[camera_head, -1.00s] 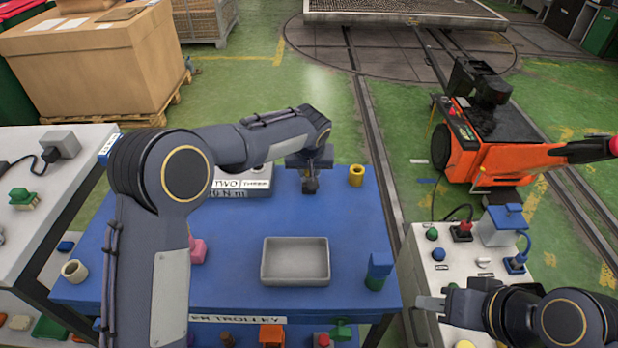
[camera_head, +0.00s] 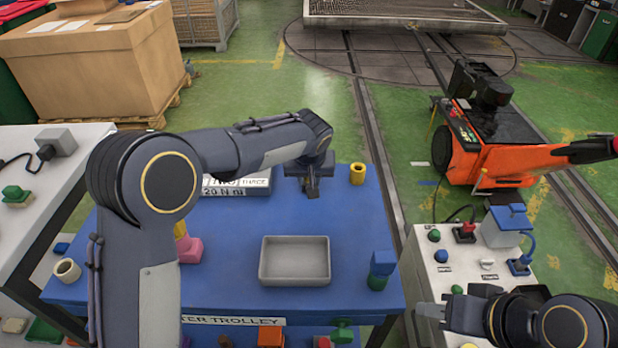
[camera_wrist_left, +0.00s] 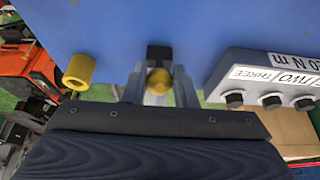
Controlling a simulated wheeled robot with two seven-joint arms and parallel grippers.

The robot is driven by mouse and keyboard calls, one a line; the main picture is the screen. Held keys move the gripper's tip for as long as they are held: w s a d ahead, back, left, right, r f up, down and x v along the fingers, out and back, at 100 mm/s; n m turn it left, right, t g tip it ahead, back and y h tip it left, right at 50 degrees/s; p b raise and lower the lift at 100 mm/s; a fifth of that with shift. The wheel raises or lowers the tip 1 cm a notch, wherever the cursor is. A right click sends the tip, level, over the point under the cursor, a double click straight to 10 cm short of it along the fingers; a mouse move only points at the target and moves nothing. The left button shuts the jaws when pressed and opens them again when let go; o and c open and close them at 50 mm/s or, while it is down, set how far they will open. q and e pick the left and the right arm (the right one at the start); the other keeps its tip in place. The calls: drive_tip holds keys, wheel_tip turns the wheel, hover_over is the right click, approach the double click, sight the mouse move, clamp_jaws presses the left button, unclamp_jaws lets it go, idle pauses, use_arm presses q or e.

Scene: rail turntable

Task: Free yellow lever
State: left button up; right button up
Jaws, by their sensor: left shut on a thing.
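My left gripper (camera_head: 313,190) is over the back of the blue trolley top (camera_head: 225,270). In the left wrist view its fingers (camera_wrist_left: 158,88) are shut on a small round yellow-brown knob (camera_wrist_left: 158,80), with a dark block just beyond. I cannot tell whether this knob is the yellow lever. A hollow yellow cylinder (camera_head: 357,174) stands beside the gripper, apart from it; it also shows in the left wrist view (camera_wrist_left: 79,71). A yellow piece (camera_head: 180,229) shows at a pink block (camera_head: 190,249), partly behind my left arm. My right gripper (camera_head: 430,311) is by the white console; its opening is unclear.
A grey box labelled TWO and THREE (camera_head: 236,184) is left of the left gripper. An empty grey tray (camera_head: 295,279) sits at the trolley's middle. A blue and green piece (camera_head: 381,268) stands at right. The white console (camera_head: 425,262) holds buttons and plugs. An orange machine (camera_head: 490,160) is behind.

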use_arm(q)
drive_tip(key=shift+s+f, duration=0.15)
drive_tip(key=shift+f, duration=0.05)
drive_tip(key=shift+s+f+b, duration=0.5)
drive_tip(key=shift+s+b, duration=0.1)
drive_tip(key=shift+b, duration=0.25)
drive_tip(key=shift+s+f+b, duration=0.55)
drive_tip(key=shift+f+b, duration=0.05)
drive_tip(key=shift+b, duration=0.3)
